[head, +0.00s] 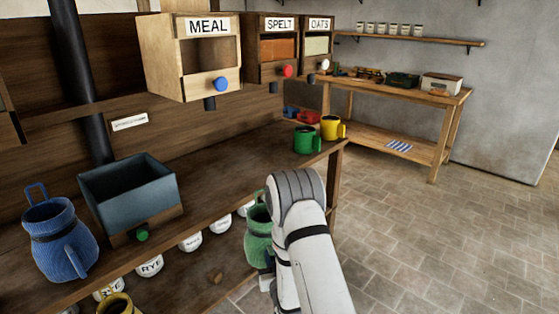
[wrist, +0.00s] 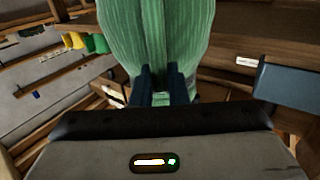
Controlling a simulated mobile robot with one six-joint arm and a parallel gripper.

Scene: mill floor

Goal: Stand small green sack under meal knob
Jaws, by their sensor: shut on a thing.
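The small green sack (head: 257,238) is in front of the bench edge in the head view, partly hidden by my arm. It fills the top middle of the wrist view (wrist: 155,35). My gripper (wrist: 161,85) is shut on the sack, with a dark finger on either side of its lower part as seen there. The MEAL box (head: 190,60) hangs on the wall at upper left, with a blue knob (head: 221,84) on its front and a short dark spout (head: 210,103) below. The sack is apart from the box, lower and to the right.
A grey-blue bin (head: 128,190) and a blue sack-like jug (head: 62,240) stand on the bench (head: 225,163) at left. Green (head: 306,140) and yellow mugs (head: 332,127) stand at its far right end. The bench below the MEAL box looks clear. Labelled containers sit on a lower shelf.

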